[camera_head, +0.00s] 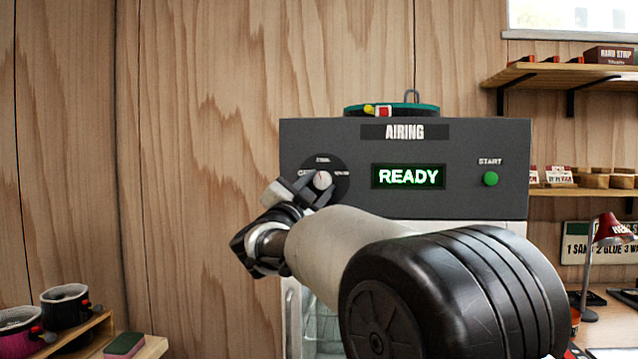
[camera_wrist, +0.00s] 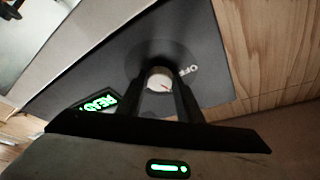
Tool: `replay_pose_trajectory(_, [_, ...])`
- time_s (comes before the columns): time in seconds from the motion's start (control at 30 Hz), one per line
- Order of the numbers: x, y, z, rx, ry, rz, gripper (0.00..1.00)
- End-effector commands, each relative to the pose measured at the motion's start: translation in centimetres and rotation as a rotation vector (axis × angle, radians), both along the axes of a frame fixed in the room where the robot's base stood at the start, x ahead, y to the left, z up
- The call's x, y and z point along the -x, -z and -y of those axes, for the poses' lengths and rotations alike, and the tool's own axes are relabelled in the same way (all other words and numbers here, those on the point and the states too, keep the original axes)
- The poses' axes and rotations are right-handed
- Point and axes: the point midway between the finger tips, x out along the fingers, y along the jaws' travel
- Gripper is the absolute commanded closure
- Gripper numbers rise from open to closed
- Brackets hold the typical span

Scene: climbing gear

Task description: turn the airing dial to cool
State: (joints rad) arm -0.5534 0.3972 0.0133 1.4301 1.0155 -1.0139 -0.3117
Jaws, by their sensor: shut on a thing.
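The airing machine (camera_head: 460,150) is a dark grey box with an AIRING label and a green READY display (camera_head: 408,176). Its dial (camera_head: 322,180) is a pale knob on a black round plate at the panel's left. My gripper (camera_head: 312,186) reaches it from below left and is shut on the knob. In the wrist view the dial (camera_wrist: 160,80) sits between the two fingertips of my gripper (camera_wrist: 161,88). The dial's other labels are too small or covered to read.
A green START button (camera_head: 491,179) is at the panel's right. A green round item (camera_head: 425,107) lies on top of the machine. Shelves (camera_head: 570,75) and a red lamp (camera_head: 608,228) stand at right. My arm hides the machine's lower front.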

Motion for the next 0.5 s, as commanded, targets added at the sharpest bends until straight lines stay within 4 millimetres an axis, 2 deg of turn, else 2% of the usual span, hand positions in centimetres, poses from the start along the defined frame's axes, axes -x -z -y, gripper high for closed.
replay_pose_trajectory(0.2, [-0.03, -0.31, -0.19, -0.172, 0.0, 0.004, 0.9])
replay_pose_trajectory(0.5, [-0.03, -0.34, -0.26, -0.323, 0.001, 0.01, 0.9])
